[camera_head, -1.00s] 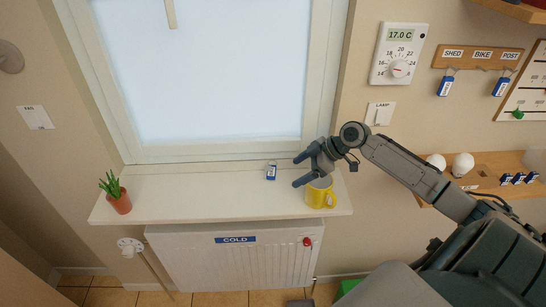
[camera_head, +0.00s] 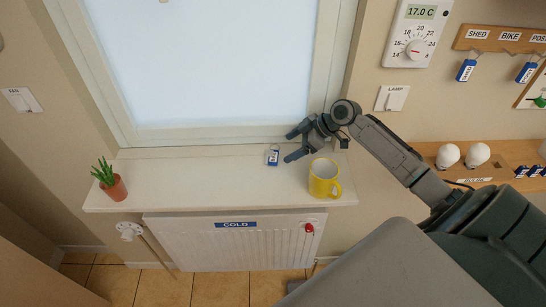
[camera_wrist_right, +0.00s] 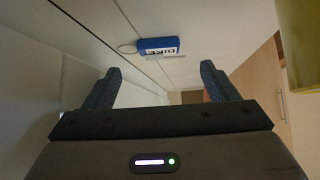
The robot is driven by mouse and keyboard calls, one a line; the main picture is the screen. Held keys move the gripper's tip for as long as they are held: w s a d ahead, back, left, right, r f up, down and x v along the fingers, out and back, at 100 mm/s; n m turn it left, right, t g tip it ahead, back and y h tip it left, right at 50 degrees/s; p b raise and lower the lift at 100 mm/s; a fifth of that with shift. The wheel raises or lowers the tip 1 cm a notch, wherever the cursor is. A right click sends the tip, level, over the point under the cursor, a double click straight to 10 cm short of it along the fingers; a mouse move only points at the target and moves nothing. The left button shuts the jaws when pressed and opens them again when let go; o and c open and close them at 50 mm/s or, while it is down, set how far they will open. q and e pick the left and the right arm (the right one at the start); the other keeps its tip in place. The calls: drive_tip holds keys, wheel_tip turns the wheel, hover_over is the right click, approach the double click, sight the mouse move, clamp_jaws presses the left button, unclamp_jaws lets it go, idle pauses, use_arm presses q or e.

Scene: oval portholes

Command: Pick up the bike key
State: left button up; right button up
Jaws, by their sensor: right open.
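The bike key lies on the white windowsill, its blue tag (camera_head: 272,158) near the window frame in the head view. In the right wrist view the blue tag (camera_wrist_right: 159,46) reads BIKE, with a thin ring at its left end. My right gripper (camera_head: 287,147) is open and empty, just to the right of the key with its fingers pointing left towards it. In the wrist view the key shows beyond and between the two fingertips (camera_wrist_right: 159,78), apart from them. My left gripper is not in view.
A yellow mug (camera_head: 323,180) stands on the sill (camera_head: 220,180) close to my right gripper, on the near side. A potted plant (camera_head: 112,183) stands at the sill's left end. Blue-tagged keys hang under SHED (camera_head: 466,70) and POST (camera_head: 526,72). The sill between plant and key is clear.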

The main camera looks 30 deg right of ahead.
sight(275, 156)
drive_tip(key=shift+w+a+f, duration=0.15)
drive_tip(key=shift+w+f, duration=0.15)
drive_tip(key=shift+f, duration=0.1)
drive_tip(key=shift+x, duration=2.6)
drive_tip(key=shift+s, duration=0.1)
drive_tip(key=c, duration=0.9)
